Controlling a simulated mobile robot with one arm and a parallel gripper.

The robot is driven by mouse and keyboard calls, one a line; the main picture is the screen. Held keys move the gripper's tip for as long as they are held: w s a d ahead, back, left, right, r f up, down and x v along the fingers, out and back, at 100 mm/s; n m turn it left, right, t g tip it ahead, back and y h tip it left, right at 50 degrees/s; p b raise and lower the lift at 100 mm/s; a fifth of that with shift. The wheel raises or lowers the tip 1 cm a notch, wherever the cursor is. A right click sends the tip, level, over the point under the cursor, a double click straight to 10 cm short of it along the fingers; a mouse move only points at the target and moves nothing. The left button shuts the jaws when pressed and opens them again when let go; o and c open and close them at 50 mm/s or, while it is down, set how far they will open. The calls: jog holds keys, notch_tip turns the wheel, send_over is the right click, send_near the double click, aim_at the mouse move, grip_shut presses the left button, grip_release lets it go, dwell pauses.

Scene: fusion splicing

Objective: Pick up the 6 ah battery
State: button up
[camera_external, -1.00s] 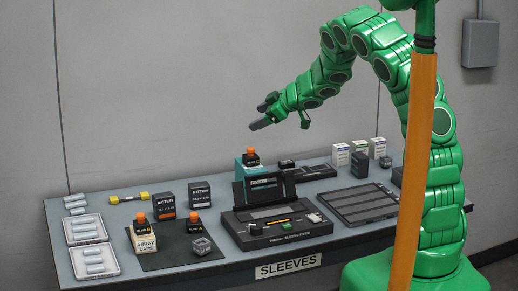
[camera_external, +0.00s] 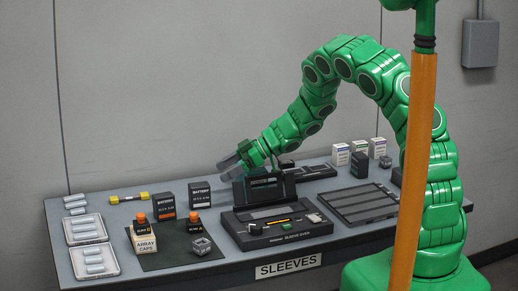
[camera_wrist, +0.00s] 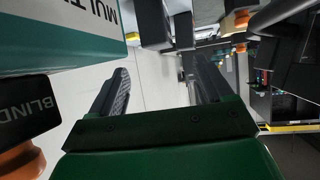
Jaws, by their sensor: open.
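Two dark boxes marked BATTERY stand at the middle back of the table in the external view: one with an orange band (camera_external: 167,205) and one with a pale band (camera_external: 200,194). Their ratings are too small to read, so I cannot tell which is the 6 Ah battery. My gripper (camera_external: 229,167) is open and empty, to the right of and above the pale-banded battery, apart from it. Dark box shapes (camera_wrist: 152,24) show beyond the fingertips, partly cut off.
A teal box (camera_wrist: 60,32) and a black BLIND block (camera_wrist: 28,108) are close beside my gripper. The sleeve oven (camera_external: 277,225) is in front of it. White trays (camera_external: 88,228) are at left.

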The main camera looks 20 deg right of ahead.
aim_at(200, 184)
jog(key=shift+x, duration=5)
jog(key=c, duration=1.4)
jog(key=shift+r, duration=0.15)
